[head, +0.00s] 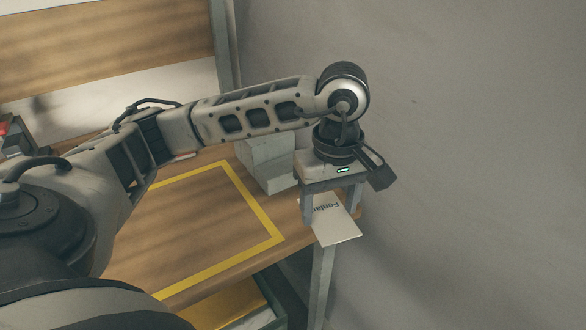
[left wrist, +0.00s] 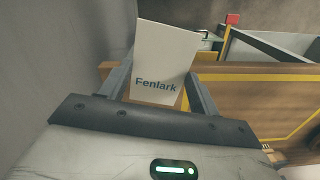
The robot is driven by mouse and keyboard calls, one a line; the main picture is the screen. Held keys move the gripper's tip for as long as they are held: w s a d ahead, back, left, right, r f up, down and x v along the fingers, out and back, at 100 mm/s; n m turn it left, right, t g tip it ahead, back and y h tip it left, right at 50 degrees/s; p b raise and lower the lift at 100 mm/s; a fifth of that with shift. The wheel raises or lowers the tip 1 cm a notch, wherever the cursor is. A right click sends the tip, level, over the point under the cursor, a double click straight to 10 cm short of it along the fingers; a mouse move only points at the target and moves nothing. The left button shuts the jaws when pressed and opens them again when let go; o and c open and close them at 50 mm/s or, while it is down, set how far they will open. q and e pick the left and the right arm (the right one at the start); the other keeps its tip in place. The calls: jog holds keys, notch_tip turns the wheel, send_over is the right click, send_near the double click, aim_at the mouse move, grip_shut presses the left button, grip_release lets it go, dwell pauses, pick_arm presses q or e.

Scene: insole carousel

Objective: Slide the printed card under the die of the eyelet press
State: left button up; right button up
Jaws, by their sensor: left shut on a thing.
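The printed card (head: 341,232) is white with dark "Fenlark" lettering. It is held between the fingers of my left gripper (head: 331,214), over the right end of the wooden table. In the left wrist view the card (left wrist: 166,50) spans the gap between the two fingers of the left gripper (left wrist: 160,78) and sticks out past them. The gripper is shut on the card. A pale grey block (head: 268,165) stands just left of the gripper, partly hidden by my arm. I cannot tell whether it is the eyelet press; no die shows clearly. My right gripper is out of view.
Yellow tape (head: 236,184) marks a rectangle on the wooden table (head: 200,222). A grey wall (head: 460,150) stands close on the right. Grey items with a red part (head: 5,129) sit at the far left. A yellow surface (head: 220,308) shows below the table.

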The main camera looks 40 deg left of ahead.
pick_arm(q)
jog(key=a+r+n, duration=0.1)
jog(key=n, duration=0.2)
jog(key=a+n, duration=0.1)
jog(key=n, duration=0.2)
jog(key=a+r+n, duration=0.1)
jog(key=n, duration=0.3)
jog(key=shift+s+r, duration=0.3)
jog(key=shift+r, duration=0.05)
jog(key=s+a+r+n, duration=0.2)
jog(key=a+r+n, duration=0.1)
jog(key=n, duration=1.1)
jog(key=s+a+r+n, duration=0.2)
jog(key=a+r+n, duration=0.2)
jog(key=n, duration=1)
jog(key=shift+r+n, duration=0.2)
jog(key=shift+n, duration=0.1)
jog(key=shift+a, duration=0.1)
